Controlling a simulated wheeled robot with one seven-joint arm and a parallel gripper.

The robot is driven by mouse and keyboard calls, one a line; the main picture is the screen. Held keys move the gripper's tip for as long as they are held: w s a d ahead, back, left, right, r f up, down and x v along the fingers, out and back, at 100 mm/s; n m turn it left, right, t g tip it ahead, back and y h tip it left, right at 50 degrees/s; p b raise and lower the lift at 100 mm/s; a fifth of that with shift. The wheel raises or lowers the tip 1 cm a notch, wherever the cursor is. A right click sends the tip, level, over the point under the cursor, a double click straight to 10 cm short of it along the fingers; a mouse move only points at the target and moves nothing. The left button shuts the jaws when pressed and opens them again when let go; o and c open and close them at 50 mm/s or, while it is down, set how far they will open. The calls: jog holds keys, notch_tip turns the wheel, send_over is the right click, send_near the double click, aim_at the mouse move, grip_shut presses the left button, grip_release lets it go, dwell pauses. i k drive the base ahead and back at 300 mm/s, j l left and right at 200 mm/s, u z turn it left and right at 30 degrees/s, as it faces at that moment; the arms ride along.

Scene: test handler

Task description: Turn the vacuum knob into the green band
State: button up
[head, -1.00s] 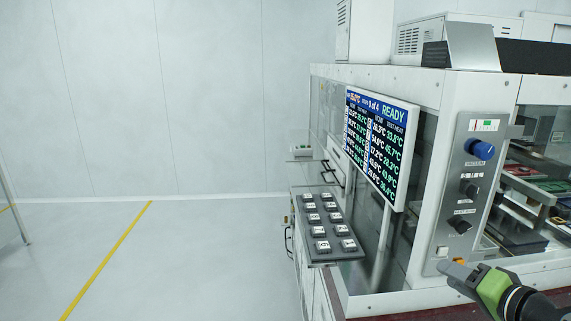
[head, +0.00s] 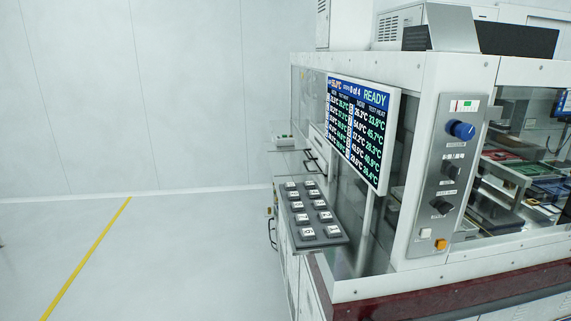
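The blue vacuum knob (head: 461,130) sticks out near the top of a grey control panel (head: 428,192) on the white corner post of the machine. A small gauge window (head: 466,105) with a green band sits just above the knob. The needle in it is too small to read. Nothing touches the knob. My gripper is out of the picture.
Two black knobs (head: 441,205), a white button (head: 425,233) and an orange button (head: 440,244) sit lower on the panel. A screen (head: 359,128) reading READY juts out to the left, above a dark shelf of several labelled blocks (head: 313,217). The floor (head: 180,260) at left is clear.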

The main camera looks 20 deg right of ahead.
aim_at(465, 131)
jog(key=k+z, duration=0.2)
jog(key=z, duration=1.2)
